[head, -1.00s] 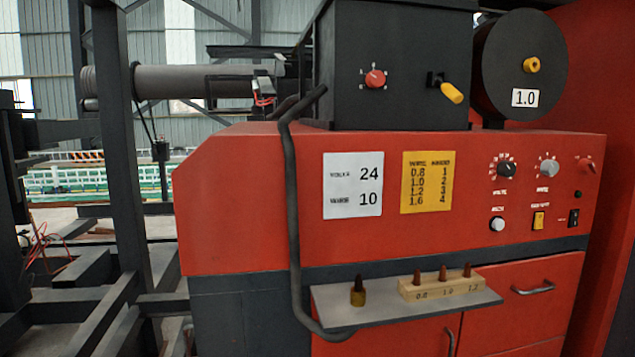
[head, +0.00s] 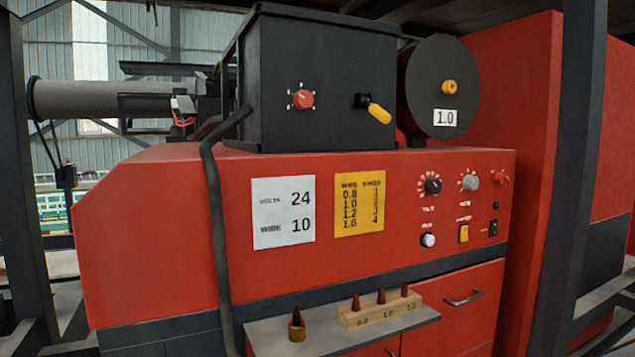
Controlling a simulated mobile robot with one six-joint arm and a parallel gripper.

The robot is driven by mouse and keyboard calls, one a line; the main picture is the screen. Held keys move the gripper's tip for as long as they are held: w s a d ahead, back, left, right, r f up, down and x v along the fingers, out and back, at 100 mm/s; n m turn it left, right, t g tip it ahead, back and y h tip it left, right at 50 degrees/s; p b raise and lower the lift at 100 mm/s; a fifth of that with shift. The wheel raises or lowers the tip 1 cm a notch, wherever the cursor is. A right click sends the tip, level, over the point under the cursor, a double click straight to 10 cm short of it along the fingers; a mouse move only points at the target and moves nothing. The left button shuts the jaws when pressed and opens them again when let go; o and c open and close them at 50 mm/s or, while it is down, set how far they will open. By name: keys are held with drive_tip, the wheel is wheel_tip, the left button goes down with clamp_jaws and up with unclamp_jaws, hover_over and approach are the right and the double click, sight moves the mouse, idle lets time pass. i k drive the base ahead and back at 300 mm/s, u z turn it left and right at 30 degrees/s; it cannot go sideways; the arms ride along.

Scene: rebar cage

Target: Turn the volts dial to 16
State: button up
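The volts dial (head: 433,186) is a small black knob with white scale marks, on the right part of the red machine's front panel (head: 400,225). Its pointer setting and numbers are too small to read. A grey dial (head: 471,181) sits just right of it, and a white button (head: 428,240) is below it. A white card (head: 283,212) on the panel reads volts 24 and wire 10. My gripper is not in view.
A shelf (head: 345,328) juts out below the panel with a wooden block (head: 380,311) of several brown tips and a brass piece (head: 297,326). A dark cable (head: 215,220) hangs down the front. A dark post (head: 580,160) stands at right. A yellow lever (head: 378,113) sticks out above.

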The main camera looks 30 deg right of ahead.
sight(433, 185)
drive_tip(key=z, duration=0.6)
drive_tip(key=k, duration=0.6)
drive_tip(key=z, duration=0.05)
drive_tip(key=i, duration=0.6)
drive_tip(key=z, duration=0.1)
